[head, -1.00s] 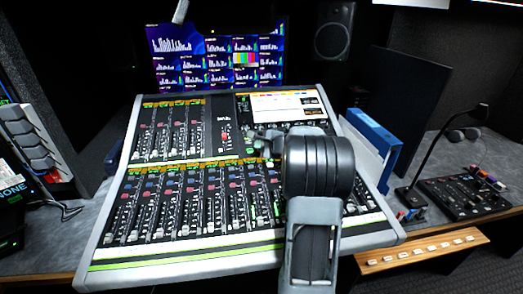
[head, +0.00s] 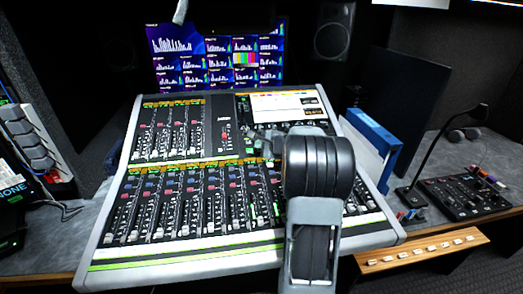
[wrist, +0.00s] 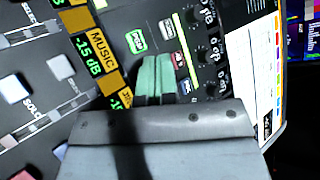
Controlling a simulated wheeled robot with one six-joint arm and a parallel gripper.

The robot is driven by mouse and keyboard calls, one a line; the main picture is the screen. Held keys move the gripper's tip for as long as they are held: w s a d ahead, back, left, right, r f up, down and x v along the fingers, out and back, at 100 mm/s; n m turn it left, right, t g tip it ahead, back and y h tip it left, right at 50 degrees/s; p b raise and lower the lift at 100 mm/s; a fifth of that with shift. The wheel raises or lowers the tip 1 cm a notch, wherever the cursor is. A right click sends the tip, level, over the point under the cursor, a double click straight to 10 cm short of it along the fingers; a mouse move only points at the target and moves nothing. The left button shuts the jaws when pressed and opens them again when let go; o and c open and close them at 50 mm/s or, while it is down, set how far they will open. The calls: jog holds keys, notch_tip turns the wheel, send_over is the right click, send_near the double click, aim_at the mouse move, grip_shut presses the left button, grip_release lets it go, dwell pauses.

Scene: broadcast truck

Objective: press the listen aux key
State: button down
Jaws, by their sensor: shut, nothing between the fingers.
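The mixing console (head: 185,246) fills the middle of the head view. In the wrist view, a small lit green key (wrist: 135,41), a pale key (wrist: 167,29) and a red-edged key (wrist: 180,59) sit on its dark panel. Their legends are too small to read, so I cannot tell which is the listen aux key. My gripper (wrist: 152,62) is shut and empty, with its green fingertips close to these keys, just below the green and pale ones in the picture. I cannot tell whether they touch the panel. My arm hides much of this area in the head view.
Rotary knobs (wrist: 208,52) and a console screen (wrist: 266,75) lie right of the fingers. Orange channel displays (wrist: 103,50) lie left. A blue binder (head: 372,135) stands right of the console, with a gooseneck microphone (head: 436,150) beyond. Meter monitors (head: 215,58) stand behind.

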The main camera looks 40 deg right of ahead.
jog(key=shift+f, duration=0.1)
jog(key=shift+w+f+b, duration=0.3)
jog(key=shift+b, duration=0.25)
jog(key=shift+w+d+f+b, duration=0.1)
jog(key=shift+f+b, duration=0.3)
dwell(0.6)
jog(key=shift+r, duration=0.2)
jog(key=shift+s+r+p, duration=0.3)
jog(key=shift+r+p, duration=0.05)
jog(key=shift+r, duration=0.3)
dwell(0.3)
jog(key=r, duration=0.1)
jog(key=s+r+p, duration=0.1)
jog(key=r, duration=0.1)
jog(key=a+r+p, duration=0.1)
jog(key=shift+s+r, duration=0.25)
jog(key=shift+s, duration=0.1)
jog(key=shift+a, duration=0.1)
dwell(0.7)
